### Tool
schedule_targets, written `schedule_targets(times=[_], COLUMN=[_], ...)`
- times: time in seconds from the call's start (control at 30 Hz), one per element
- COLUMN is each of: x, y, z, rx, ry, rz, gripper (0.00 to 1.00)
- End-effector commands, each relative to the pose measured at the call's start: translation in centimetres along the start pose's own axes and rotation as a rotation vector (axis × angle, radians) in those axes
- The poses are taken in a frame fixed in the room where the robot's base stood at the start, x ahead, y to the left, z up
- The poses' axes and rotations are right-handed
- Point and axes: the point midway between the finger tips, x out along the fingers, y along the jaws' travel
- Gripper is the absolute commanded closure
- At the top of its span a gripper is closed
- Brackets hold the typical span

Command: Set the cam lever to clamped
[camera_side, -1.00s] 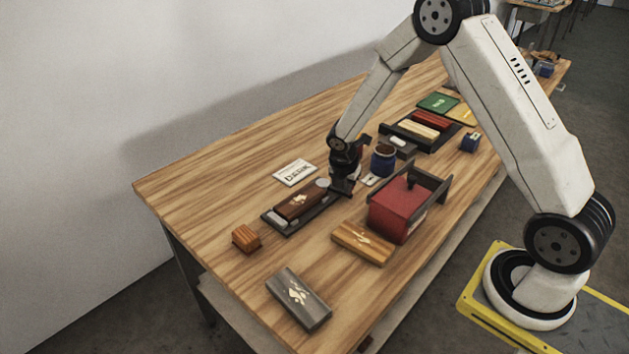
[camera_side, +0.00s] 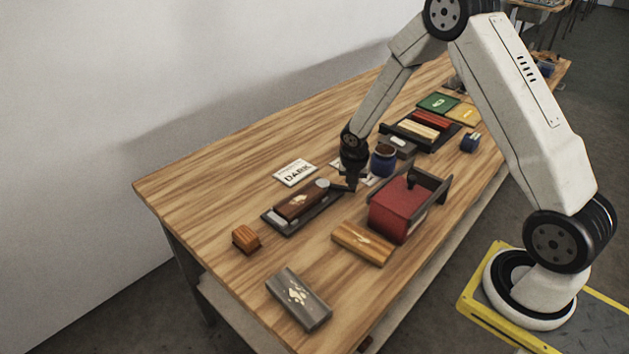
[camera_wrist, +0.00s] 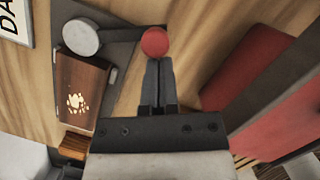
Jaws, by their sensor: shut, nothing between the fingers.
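The cam lever shows in the wrist view as a pale grey disc (camera_wrist: 80,37) with a dark arm (camera_wrist: 122,44) running right to a red knob (camera_wrist: 155,42). In the side view its disc (camera_side: 322,183) sits at the right end of a dark fixture (camera_side: 270,216) that holds a brown box (camera_side: 298,204). My gripper (camera_wrist: 158,64) is shut and empty, its fingertips right at the red knob; I cannot tell if they touch it. In the side view my gripper (camera_side: 353,188) is low beside the lever's end and hides the knob.
A red box (camera_side: 398,208) in a dark holder stands close on the right. A blue cup (camera_side: 383,159) is just behind my gripper. A DARK card (camera_side: 295,173) lies left, and a tan block (camera_side: 362,243) in front. The table's far left is clear.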

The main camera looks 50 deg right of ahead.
Motion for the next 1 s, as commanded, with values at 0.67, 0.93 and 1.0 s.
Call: schedule_targets(times=[0.67,0.93,1.0], x=[1.3,1.7,1.8], y=[-0.5,0.3,0.5], z=[4.9,6.6,7.0], rx=[-0.004,-0.005,-0.007], ry=[0.0,0.0,0.0], rz=[0.001,0.002,0.002], gripper=[1.0,1.0,1.0])
